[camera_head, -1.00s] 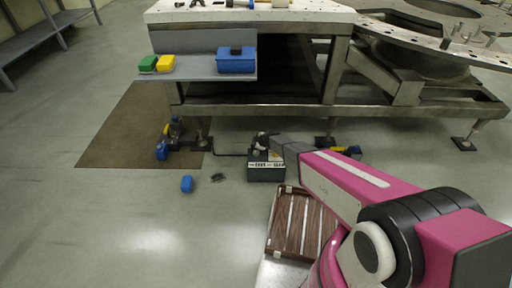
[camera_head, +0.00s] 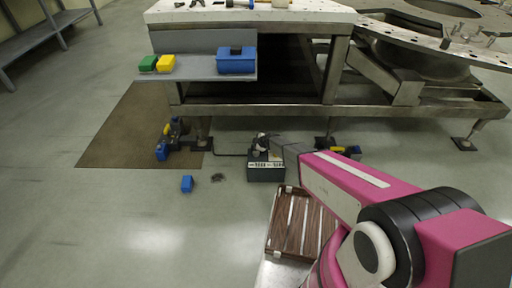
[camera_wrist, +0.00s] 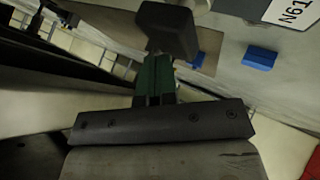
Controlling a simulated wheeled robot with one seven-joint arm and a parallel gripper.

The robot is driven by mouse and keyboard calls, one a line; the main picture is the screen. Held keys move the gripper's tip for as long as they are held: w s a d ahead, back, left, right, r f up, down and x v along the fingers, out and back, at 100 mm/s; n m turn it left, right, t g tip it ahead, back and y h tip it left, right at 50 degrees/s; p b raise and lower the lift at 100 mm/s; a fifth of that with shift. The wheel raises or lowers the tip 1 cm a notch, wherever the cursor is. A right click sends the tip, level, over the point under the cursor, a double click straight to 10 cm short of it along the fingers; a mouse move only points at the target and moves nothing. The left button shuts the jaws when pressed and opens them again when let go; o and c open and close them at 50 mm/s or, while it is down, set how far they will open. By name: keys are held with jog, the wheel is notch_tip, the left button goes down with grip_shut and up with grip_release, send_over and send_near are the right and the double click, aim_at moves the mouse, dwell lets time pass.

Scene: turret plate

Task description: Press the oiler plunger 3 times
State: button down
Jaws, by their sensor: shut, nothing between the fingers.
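The oiler (camera_head: 265,174) is a dark box with a white label on the floor, in front of the bench. Its top is partly covered by my wrist in the head view. In the wrist view a black knob (camera_wrist: 168,30), apparently the plunger's head, is just beyond my fingertips. A white label (camera_wrist: 292,12) with "N61" shows at the upper right. My gripper (camera_wrist: 154,68) is shut and empty, its green-dark fingers together and pointing at the knob. The fingertips overlap the knob's lower edge in the picture; I cannot tell whether they touch it.
A steel bench (camera_head: 270,110) stands behind the oiler, with levelling feet on the floor. Yellow, green and blue bins sit on a shelf (camera_head: 200,74).

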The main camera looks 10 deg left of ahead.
jog(key=shift+f, duration=0.75)
dwell(0.7)
dwell(0.3)
jog(key=shift+r, duration=1.65)
jog(key=shift+r, duration=0.1)
jog(key=shift+r, duration=2.4)
notch_tip(320, 180, up, 4)
jog(key=shift+f, duration=0.25)
jog(key=shift+f, duration=0.1)
